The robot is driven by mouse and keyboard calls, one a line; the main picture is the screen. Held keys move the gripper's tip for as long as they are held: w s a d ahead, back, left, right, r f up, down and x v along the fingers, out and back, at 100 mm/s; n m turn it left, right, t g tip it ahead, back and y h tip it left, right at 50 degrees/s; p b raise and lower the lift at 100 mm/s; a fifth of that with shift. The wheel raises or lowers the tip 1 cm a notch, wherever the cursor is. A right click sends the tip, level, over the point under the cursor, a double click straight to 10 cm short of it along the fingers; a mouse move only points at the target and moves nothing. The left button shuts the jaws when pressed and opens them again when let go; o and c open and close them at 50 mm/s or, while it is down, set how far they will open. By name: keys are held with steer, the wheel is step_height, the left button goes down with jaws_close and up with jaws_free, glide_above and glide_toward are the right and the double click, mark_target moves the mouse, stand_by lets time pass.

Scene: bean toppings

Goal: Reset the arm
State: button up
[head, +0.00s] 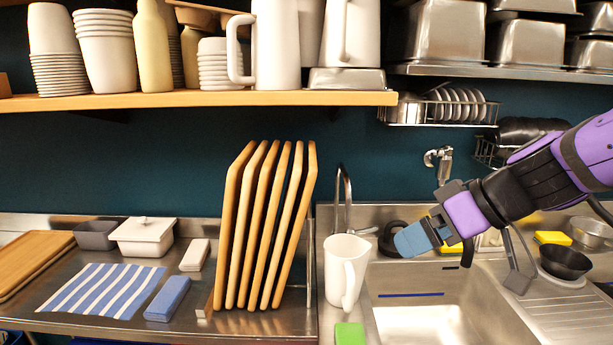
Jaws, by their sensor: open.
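My arm (555,175), purple and black, reaches in from the right edge over the sink area. My gripper (465,258) hangs above the sink and is open. A blue block-shaped part is at its left end and a dark grey tip is lower right. I see nothing clearly held between them, though the blue part's exact nature is hard to tell. The steel sink (440,322) lies below. A white pitcher (340,270) stands upright on the counter to the gripper's left, apart from it.
Wooden boards (270,225) stand in a rack left of the pitcher. A faucet (347,200) rises behind it. A green sponge (349,334) lies in front. A black bowl (565,264) is at right. The wooden shelf (200,99) and steel shelf (520,71) hang above.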

steer(key=s+d+r+m+h, duration=0.5)
steer(key=s+d+m+h, duration=0.2)
steer(key=s+d, duration=0.4)
steer(key=shift+s+d+m+h, duration=0.15)
steer(key=shift+d+m+h, duration=0.15)
steer(key=shift+d, duration=0.55)
